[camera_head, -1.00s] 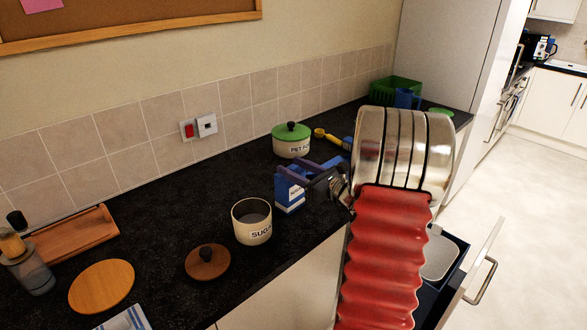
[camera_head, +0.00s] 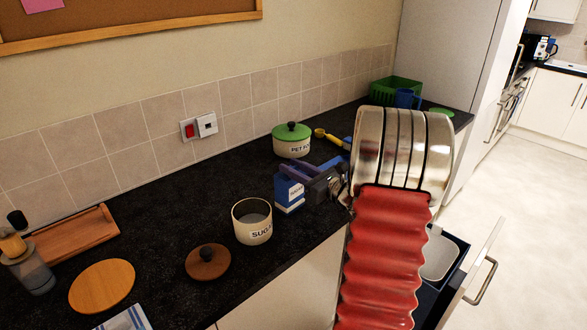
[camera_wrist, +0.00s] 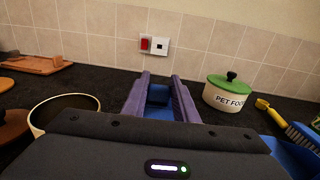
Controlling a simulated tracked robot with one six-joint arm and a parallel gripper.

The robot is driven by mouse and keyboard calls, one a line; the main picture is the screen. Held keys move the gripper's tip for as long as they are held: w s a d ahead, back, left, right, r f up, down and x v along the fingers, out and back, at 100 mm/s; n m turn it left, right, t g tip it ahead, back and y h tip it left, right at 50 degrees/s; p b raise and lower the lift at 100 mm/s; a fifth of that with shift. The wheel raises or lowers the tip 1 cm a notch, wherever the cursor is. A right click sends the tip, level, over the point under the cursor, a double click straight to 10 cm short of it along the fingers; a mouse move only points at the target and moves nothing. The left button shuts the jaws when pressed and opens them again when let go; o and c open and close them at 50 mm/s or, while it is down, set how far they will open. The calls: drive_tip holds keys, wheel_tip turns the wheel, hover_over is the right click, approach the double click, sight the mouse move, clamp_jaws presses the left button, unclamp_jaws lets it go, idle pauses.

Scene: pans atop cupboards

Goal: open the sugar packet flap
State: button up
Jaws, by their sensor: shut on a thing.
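The blue and white sugar packet (camera_head: 289,196) stands upright on the dark counter, just right of the open sugar tin (camera_head: 252,223). My gripper (camera_head: 293,172) is at the top of the packet, its purple fingers reaching in from the right. In the wrist view, my gripper (camera_wrist: 158,88) has its two fingers on either side of the packet's dark blue top (camera_wrist: 158,95), shut on it. The gripper body hides the lower part of the packet there. I cannot tell how far the flap is lifted.
A brown lid (camera_head: 208,262) and a round wooden board (camera_head: 101,286) lie left of the tin. The pet food tin (camera_head: 291,141) with a green lid and a yellow-handled brush (camera_head: 333,139) are behind. An open drawer (camera_head: 440,258) is below the counter's right part.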

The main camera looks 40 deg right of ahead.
drive_tip(key=shift+w+d+r+g, duration=0.1)
drive_tip(key=shift+r+g, duration=0.05)
drive_tip(key=shift+g, duration=0.15)
drive_tip(key=shift+w+r+g, duration=0.3)
drive_tip(key=shift+g, duration=0.55)
drive_tip(key=shift+w+r+g, duration=0.25)
drive_tip(key=shift+g, duration=0.6)
drive_tip(key=shift+w+r+g+h, duration=0.2)
drive_tip(key=shift+w+g, duration=0.3)
drive_tip(key=shift+g, duration=0.7)
drive_tip(key=shift+w+r+g+h, duration=0.2)
drive_tip(key=shift+w+g, duration=0.3)
drive_tip(key=shift+g, duration=0.7)
drive_tip(key=shift+w+a+f+g+h, duration=0.15)
drive_tip(key=shift+w+g, duration=0.45)
drive_tip(key=shift+g, duration=0.75)
drive_tip(key=shift+w+a+f+g+h, duration=0.1)
drive_tip(key=shift+w+g, duration=0.45)
drive_tip(key=shift+g, duration=0.75)
drive_tip(key=shift+w+a+f+g+h, duration=0.15)
drive_tip(key=shift+w+g, duration=0.45)
drive_tip(key=shift+g, duration=1.05)
drive_tip(key=o, duration=1.1)
drive_tip(key=shift+d, duration=0.1)
drive_tip(key=shift+c, duration=0.2)
drive_tip(key=shift+r, duration=0.15)
